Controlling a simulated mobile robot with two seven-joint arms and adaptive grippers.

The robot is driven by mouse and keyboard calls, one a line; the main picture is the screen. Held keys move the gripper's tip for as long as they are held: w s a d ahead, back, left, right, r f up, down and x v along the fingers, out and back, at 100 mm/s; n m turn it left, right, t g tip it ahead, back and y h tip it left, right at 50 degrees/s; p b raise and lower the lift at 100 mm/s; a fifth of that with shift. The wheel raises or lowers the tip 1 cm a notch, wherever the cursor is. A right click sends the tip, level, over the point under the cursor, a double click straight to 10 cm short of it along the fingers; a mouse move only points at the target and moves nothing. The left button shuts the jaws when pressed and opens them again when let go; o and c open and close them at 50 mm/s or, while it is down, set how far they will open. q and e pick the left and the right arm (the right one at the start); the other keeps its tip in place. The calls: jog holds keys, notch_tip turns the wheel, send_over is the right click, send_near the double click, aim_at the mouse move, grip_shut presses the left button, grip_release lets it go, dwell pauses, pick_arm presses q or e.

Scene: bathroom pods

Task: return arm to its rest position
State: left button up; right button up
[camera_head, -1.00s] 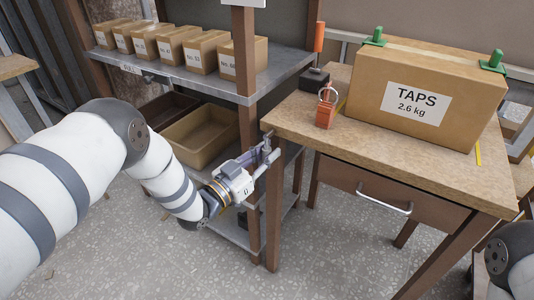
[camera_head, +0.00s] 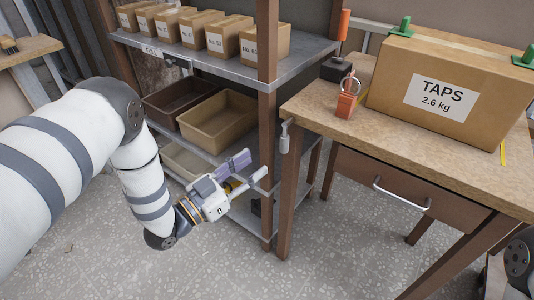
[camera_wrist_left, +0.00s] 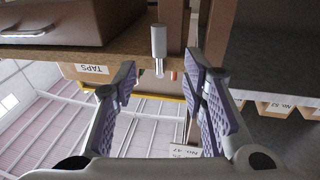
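My left gripper (camera_head: 251,167) is open, with its purple-padded fingers spread and nothing between them. It is in front of the shelf post, below and left of the workbench corner. The left wrist view also shows its two fingers (camera_wrist_left: 160,85) apart. A small grey cylinder (camera_head: 285,137) hangs at the workbench's near left corner. It also shows upright beyond the fingers in the left wrist view (camera_wrist_left: 159,42), apart from them. Only a dark and white part of my right arm (camera_head: 516,262) shows at the lower right; its gripper is out of view.
The workbench (camera_head: 375,138) holds a TAPS carton (camera_head: 480,85) with green clips, an orange tag with a ring (camera_head: 346,105) and a dark block (camera_head: 335,69). The shelf (camera_head: 210,62) holds several small cartons, with brown bins (camera_head: 218,122) below. The near floor is clear.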

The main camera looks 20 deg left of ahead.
pick_arm(q)
jog(key=shift+s+a, duration=0.2)
jog(key=shift+s, duration=0.15)
jog(key=s+f+n+g+y+p, duration=0.25)
jog(key=s+f+g, duration=0.3)
jog(key=s, duration=0.35)
jog(key=s+f+n+g+y+p, duration=0.1)
jog(key=s+f+n+g+y, duration=0.1)
jog(key=s+f+g+y, duration=0.4)
jog(key=s+a+n+g+p, duration=0.1)
jog(key=s+g, duration=0.3)
jog(key=s, duration=1)
jog(key=s+a+r+n+g+p, duration=0.1)
jog(key=s+g, duration=0.3)
jog(key=s, duration=1.1)
jog(key=shift+s+a+r+y, duration=0.2)
jog(key=shift+a+r+y, duration=0.1)
jog(key=shift+a+y, duration=0.2)
pick_arm(e)
jog(key=w+r+t, duration=0.2)
jog(key=w+r, duration=0.4)
jog(key=r, duration=0.1)
jog(key=shift+w, duration=0.15)
pick_arm(q)
jog(key=shift+w, duration=0.1)
